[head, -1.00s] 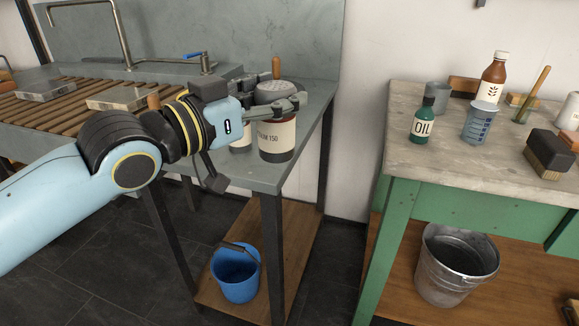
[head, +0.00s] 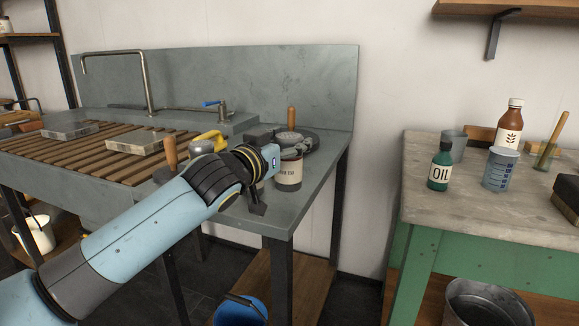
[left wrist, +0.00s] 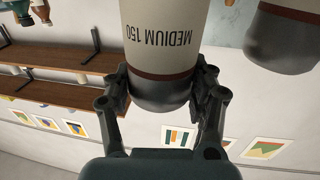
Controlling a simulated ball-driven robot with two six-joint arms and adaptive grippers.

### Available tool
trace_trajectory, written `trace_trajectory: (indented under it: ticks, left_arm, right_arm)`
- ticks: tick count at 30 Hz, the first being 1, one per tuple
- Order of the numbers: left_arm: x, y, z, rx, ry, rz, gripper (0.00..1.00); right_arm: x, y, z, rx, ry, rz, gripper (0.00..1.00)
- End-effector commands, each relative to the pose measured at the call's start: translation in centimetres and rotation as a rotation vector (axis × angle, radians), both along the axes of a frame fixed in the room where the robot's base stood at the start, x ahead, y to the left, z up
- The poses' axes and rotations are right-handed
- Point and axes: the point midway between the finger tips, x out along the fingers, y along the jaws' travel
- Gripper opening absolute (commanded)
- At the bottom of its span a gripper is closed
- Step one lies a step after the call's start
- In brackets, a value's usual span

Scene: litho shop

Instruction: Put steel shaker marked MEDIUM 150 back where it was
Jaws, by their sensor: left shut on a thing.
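The steel shaker marked MEDIUM 150 (head: 288,175) has a cream label and a dark red-brown band. It is upright at the right end of the grey sink counter (head: 262,218); I cannot tell whether its base touches the top. In the left wrist view the shaker (left wrist: 160,45) appears inverted between the fingers of the gripper (left wrist: 163,88). A second similar shaker (left wrist: 283,40) is close beside it there, mostly hidden behind my gripper in the head view. My right gripper is not in view.
A dark round tool with an upright wooden handle (head: 291,117) is just behind the shaker. A yellow-topped object (head: 208,140) and another wooden handle (head: 170,153) are left of my wrist. A green bench (head: 470,205) with bottles and cups stands right, across a gap.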

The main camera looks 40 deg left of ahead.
Motion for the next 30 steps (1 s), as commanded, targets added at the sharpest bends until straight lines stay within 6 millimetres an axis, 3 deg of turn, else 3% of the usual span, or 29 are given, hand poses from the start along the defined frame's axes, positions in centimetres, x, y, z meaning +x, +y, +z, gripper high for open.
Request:
trace_trajectory:
  ticks: [5,12,20,21,26,30]
  left_arm:
    - [0.6,0.1,-1.0,-0.001,-0.001,0.0,0.23]
    - [0.5,0.1,-4.4,0.0,0.0,-0.001,0.23]
    - [0.5,0.1,-4.3,0.0,-0.001,-0.001,0.23]
    - [0.5,0.1,-4.4,0.0,0.001,-0.001,0.59]
    - [0.5,0.1,-4.4,0.0,0.0,-0.001,0.8]
    - [0.5,0.1,-4.4,0.0,0.0,-0.001,0.8]
  right_arm:
    - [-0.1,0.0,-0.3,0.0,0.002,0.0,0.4]
    - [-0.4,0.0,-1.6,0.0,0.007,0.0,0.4]
    - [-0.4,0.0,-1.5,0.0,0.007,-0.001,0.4]
    - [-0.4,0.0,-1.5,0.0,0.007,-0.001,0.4]
    - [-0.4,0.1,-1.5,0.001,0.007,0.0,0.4]
    - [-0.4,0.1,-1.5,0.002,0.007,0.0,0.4]
